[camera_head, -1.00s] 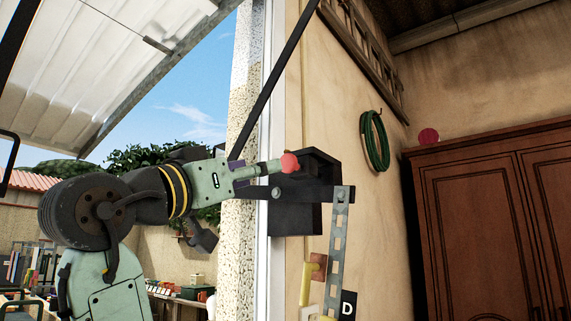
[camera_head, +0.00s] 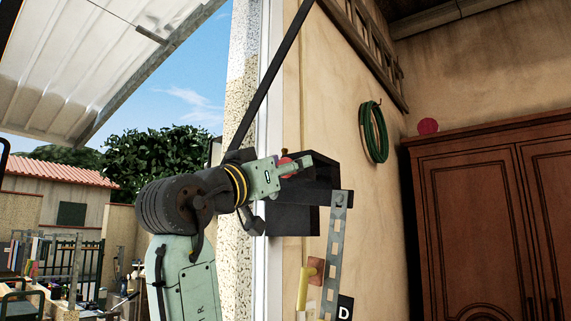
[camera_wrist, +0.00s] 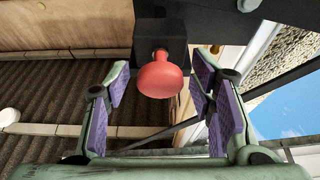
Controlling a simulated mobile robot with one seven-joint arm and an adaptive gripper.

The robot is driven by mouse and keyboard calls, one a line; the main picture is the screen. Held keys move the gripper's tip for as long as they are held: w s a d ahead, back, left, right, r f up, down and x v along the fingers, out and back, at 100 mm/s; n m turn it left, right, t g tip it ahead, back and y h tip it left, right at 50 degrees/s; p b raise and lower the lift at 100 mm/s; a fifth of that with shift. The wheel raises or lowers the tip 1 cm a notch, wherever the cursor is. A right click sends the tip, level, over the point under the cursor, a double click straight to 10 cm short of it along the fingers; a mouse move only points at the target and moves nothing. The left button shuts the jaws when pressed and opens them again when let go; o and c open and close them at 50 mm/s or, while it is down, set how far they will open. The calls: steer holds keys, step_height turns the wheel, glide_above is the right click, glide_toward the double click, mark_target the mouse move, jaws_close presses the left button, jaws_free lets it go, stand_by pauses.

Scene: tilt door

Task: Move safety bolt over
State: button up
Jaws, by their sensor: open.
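The safety bolt's round red knob (camera_wrist: 160,78) sticks out from a dark metal block (camera_wrist: 158,35) in the wrist view. In the head view the knob (camera_head: 286,172) is partly hidden behind my gripper (camera_head: 300,163), beside the dark bracket (camera_head: 290,220) on the door frame. In the wrist view my gripper (camera_wrist: 161,66) is open, with a purple-padded finger on each side of the knob. Gaps show between both pads and the knob, so I see no contact. The bolt's shaft is mostly hidden behind the knob.
A perforated metal strip (camera_head: 335,250) and a yellow handle (camera_head: 303,288) are below the bracket. The raised door (camera_head: 95,60) is at upper left. A green hose (camera_head: 374,135) and a wardrobe (camera_head: 490,200) are to the right.

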steer(key=shift+c, duration=0.5)
jaws_close()
steer(key=shift+s, duration=0.1)
